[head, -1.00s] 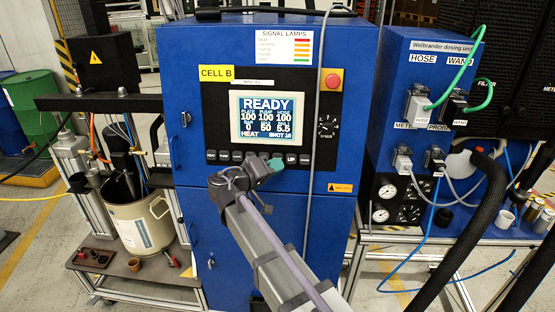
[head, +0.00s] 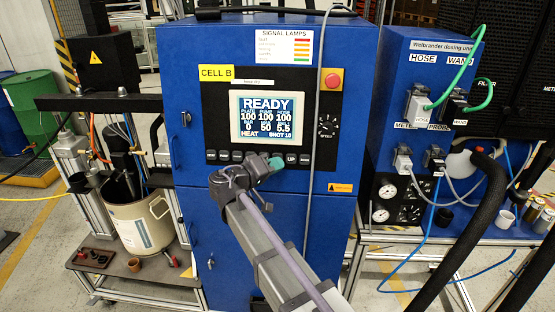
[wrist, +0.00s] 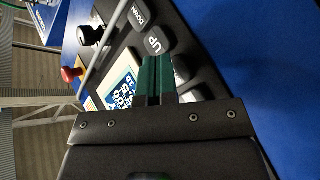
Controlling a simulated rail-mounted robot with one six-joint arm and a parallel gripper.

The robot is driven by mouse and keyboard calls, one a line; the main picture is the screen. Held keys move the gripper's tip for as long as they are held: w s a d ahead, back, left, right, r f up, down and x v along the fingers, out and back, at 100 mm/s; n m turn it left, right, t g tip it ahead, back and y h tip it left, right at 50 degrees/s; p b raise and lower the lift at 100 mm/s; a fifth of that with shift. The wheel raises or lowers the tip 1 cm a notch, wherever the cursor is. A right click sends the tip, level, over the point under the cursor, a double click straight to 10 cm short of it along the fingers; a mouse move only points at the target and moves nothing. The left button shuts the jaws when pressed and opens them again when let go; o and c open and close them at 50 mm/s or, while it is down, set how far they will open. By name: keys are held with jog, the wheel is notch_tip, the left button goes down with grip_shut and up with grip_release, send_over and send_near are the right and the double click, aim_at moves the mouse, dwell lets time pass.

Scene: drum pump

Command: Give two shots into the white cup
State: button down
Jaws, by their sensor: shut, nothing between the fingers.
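The blue cabinet (head: 180,60) carries a panel with a lit screen (head: 263,119) reading READY, HEAT and SHOT 10. A row of dark keys (head: 224,156) runs below the screen. My gripper (head: 276,163) is in front of this row, by the UP key (head: 291,158). In the wrist view my green fingers (wrist: 154,68) are closed together and empty, with their tips beside the UP key (wrist: 155,44). I cannot tell whether they touch a key. A white cup (head: 506,218) stands on the bench at the far right.
A red stop button (head: 332,81) and a black dial (head: 328,126) sit right of the screen. A thick black hose (head: 478,220) hangs in front of the right bench. Several cans (head: 538,213) stand beside the cup. A drum (head: 140,222) stands at left.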

jog(key=shift+w+f, duration=0.1)
jog(key=shift+w, duration=0.35)
dwell(0.5)
jog(key=shift+s, duration=0.85)
jog(key=shift+r, duration=0.2)
jog(key=s, duration=0.3)
jog(key=s+p, duration=0.1)
jog(key=s, duration=0.1)
jog(key=shift+a+r, duration=0.2)
jog(key=shift+r, duration=0.2)
